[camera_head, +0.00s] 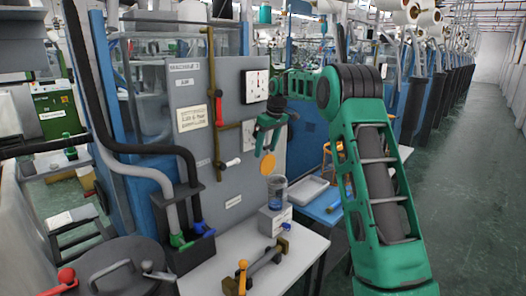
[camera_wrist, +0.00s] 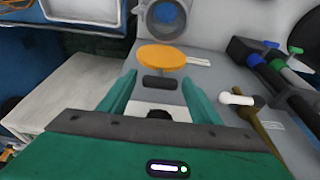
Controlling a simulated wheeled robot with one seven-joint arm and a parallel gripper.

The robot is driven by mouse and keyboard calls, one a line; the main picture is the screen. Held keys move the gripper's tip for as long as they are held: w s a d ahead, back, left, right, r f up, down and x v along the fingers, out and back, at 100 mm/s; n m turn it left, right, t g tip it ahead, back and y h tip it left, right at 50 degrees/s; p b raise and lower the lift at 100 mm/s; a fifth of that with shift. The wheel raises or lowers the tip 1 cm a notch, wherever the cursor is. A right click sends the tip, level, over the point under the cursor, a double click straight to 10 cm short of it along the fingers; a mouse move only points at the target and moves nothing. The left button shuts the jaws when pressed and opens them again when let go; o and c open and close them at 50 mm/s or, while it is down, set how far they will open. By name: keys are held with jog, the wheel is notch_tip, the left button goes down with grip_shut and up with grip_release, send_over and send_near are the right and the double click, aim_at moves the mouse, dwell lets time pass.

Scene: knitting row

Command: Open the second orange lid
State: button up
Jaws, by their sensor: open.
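One orange round lid (camera_head: 267,165) shows as a flat disc just below my gripper (camera_head: 266,140) in the head view. In the wrist view the orange lid (camera_wrist: 162,57) lies just beyond the fingertips, between their lines. A small dark block (camera_wrist: 160,83) shows below the lid, nearer to me. I cannot tell whether the fingers touch the lid, or which lid in the row this is.
A clear cup with blue contents (camera_head: 277,188) stands on a white box (camera_head: 272,220) below the lid. A grey labelled panel (camera_head: 188,135) is left of my gripper. A white tray (camera_head: 306,192) lies on a blue table at right. Dark hoses and coloured handles crowd the left.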

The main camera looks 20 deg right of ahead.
jog(key=v, duration=1)
jog(key=shift+r, duration=0.35)
jog(key=s+f+m+g+h, duration=0.1)
jog(key=s+f+m, duration=0.15)
jog(key=s, duration=1.35)
jog(key=s+f+m+g, duration=0.1)
jog(key=s+m, duration=0.3)
jog(key=s, duration=1.1)
jog(key=s+f+m, duration=0.1)
jog(key=s+f, duration=0.3)
jog(key=s, duration=0.4)
jog(key=s+a+f+m, duration=0.1)
jog(key=s+f, duration=0.3)
jog(key=s, duration=0.4)
jog(key=s+f+m+g, duration=0.1)
jog(key=s+f, duration=0.3)
jog(key=s, duration=0.4)
jog(key=shift+s+a+f+m, duration=0.15)
jog(key=shift+s+a+m, duration=0.2)
jog(key=shift+m, duration=0.3)
